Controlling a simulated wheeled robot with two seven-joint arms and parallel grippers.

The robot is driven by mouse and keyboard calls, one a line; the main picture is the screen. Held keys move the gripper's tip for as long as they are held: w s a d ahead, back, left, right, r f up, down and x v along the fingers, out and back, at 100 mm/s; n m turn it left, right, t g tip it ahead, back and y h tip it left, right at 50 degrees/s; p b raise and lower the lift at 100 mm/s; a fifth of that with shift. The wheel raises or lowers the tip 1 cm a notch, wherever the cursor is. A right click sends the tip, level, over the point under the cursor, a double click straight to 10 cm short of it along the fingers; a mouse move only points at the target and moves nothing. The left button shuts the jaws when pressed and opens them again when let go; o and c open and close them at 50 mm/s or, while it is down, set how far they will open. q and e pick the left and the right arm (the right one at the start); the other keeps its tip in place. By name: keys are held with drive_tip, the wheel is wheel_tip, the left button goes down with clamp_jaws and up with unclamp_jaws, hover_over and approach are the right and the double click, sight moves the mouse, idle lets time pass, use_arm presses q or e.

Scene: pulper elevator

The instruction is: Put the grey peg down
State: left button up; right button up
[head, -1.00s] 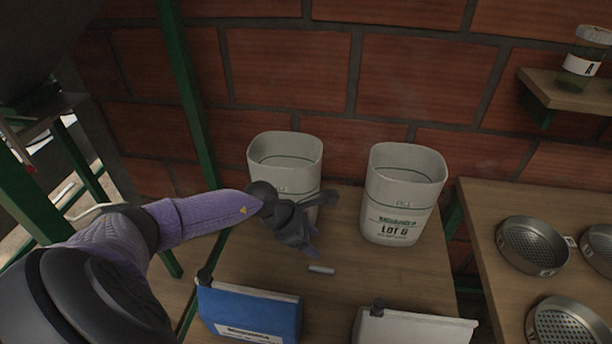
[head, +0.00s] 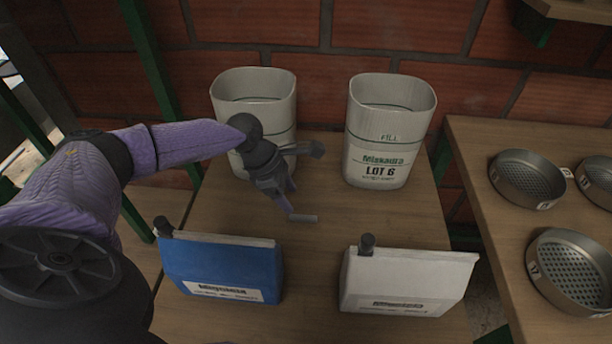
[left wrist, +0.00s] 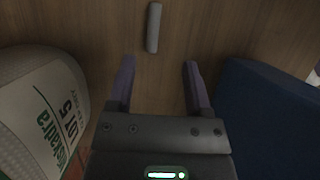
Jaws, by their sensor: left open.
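The grey peg (head: 303,218) is a short cylinder lying on its side on the wooden table, between the two white bins and the two boxes. It also shows at the top of the left wrist view (left wrist: 153,28), beyond my fingertips and apart from them. My left gripper (head: 289,207) is close beside the peg's left end in the head view. In the left wrist view the gripper (left wrist: 159,66) has its two fingers spread, with only bare wood between them. My right gripper is not in view.
A white bin (head: 253,100) stands behind my left gripper and another bin marked LOT 6 (head: 387,130) stands to its right. A blue box (head: 222,268) and a white box (head: 405,282) stand in front. Round sieves (head: 527,178) lie on the right table. Wood right of the peg is clear.

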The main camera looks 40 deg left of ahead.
sight(306, 216)
use_arm(q)
drive_tip(key=b+x, duration=0.1)
drive_tip(key=x, duration=0.1)
drive_tip(key=b+x, duration=0.2)
drive_tip(key=x, duration=0.1)
drive_tip(key=b+x, duration=0.2)
drive_tip(key=x, duration=0.1)
drive_tip(key=shift+w+a+f, duration=0.15)
drive_tip(key=shift+w+f, duration=0.05)
drive_tip(key=shift+w, duration=0.2)
drive_tip(key=shift+r, duration=0.1)
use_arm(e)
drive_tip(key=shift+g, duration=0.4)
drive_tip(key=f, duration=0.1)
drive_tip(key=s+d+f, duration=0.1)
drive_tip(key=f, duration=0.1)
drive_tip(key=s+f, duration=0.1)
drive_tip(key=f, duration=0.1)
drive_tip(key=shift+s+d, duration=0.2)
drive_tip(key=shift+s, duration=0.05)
use_arm(q)
drive_tip(key=c, duration=0.8)
clamp_jaws()
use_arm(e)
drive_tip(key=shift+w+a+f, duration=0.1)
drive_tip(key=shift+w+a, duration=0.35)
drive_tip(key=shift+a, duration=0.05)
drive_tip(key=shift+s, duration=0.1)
